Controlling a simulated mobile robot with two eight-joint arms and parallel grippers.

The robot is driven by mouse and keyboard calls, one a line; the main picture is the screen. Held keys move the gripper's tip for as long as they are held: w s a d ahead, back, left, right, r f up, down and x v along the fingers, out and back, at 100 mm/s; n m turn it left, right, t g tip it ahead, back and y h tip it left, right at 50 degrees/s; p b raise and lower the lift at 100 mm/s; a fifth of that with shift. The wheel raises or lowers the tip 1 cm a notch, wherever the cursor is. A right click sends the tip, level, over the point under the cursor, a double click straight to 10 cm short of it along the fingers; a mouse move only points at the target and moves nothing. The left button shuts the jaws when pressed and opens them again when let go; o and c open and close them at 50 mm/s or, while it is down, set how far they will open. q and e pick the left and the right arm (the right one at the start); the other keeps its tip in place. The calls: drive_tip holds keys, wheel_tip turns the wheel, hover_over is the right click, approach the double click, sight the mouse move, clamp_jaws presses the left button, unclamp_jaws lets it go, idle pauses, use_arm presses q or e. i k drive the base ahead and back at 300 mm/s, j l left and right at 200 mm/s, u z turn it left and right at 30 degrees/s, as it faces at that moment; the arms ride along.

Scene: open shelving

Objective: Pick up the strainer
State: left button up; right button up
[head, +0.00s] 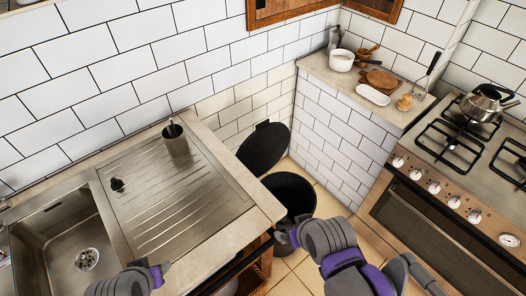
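I cannot tell for sure which thing is the strainer. A small dark object (117,184) sits on the ribbed steel drainboard, left of the metal cup (175,140). A utensil with a black handle (433,64) leans on the far counter at the right, its metal lower end too small to make out. A round drain fitting (87,259) lies in the sink floor. My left gripper (157,273) is at the bottom, over the front of the drainboard. My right gripper (285,237) is beside the bin. Neither touches these objects; their finger openings are unclear.
A black bin (290,192) with its lid (264,148) raised stands between the sink counter (262,198) and the tiled block. The stove (455,150) carries a kettle (487,102). A white pot (341,60), board (383,79) and white dish (373,95) crowd the far counter.

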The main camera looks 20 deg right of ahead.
sight(88, 258)
drive_tip(key=u, duration=1.6)
drive_tip(key=i+j, duration=0.1)
drive_tip(key=j, duration=0.15)
drive_tip(key=i+j, duration=0.1)
drive_tip(key=j, duration=0.15)
drive_tip(key=j+z, duration=0.1)
drive_tip(key=z, duration=0.25)
drive_tip(key=j+z, duration=0.1)
drive_tip(key=z, duration=0.2)
drive_tip(key=j+z, duration=0.1)
drive_tip(key=z, duration=1.05)
